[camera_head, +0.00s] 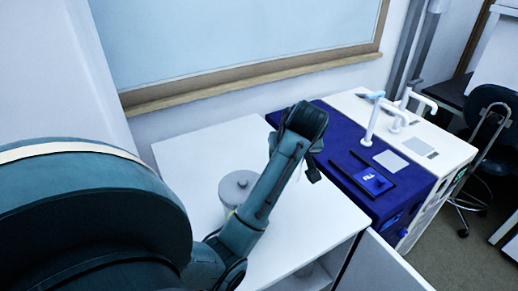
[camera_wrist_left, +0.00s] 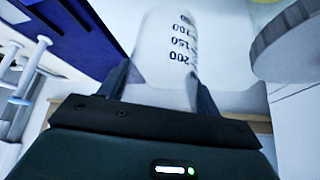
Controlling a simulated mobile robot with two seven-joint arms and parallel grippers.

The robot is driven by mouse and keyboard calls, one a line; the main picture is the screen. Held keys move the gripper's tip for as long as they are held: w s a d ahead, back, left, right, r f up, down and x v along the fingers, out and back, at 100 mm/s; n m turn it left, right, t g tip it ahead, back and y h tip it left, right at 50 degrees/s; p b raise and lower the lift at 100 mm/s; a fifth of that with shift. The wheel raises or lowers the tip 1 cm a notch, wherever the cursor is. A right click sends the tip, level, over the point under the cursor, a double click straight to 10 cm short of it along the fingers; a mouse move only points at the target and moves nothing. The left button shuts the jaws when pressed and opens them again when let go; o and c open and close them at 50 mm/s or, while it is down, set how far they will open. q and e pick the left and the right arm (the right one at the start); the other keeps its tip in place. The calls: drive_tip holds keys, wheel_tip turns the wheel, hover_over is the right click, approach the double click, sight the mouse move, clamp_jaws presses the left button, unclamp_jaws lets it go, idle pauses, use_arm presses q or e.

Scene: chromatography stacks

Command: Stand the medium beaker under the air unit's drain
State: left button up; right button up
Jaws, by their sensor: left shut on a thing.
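The medium beaker (camera_wrist_left: 165,60) is clear with black volume marks and fills the middle of the left wrist view. My left gripper (camera_wrist_left: 160,90) is shut on it, one finger on each side. In the head view my left gripper (camera_head: 313,172) is small and dark, over the white table's right part, left of the dark blue unit; the beaker is mostly hidden there. I cannot pick out the air unit's drain. The dark blue unit (camera_head: 345,158) has a small lit panel and stands beside a white unit (camera_head: 440,150). My right gripper is not in view.
A grey lidded round container (camera_head: 238,185) stands on the white table (camera_head: 195,150), left of my forearm. White bent taps (camera_head: 370,125) rise near the two units. A window ledge (camera_head: 250,80) runs behind. The table's back part is clear.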

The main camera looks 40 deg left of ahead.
use_arm(q)
drive_tip(key=shift+w+a+f, duration=0.15)
drive_tip(key=shift+f, duration=0.05)
wheel_tip(320, 180, down, 10)
drive_tip(key=shift+r, duration=0.2)
drive_tip(key=shift+f, duration=0.15)
drive_tip(key=o, duration=1)
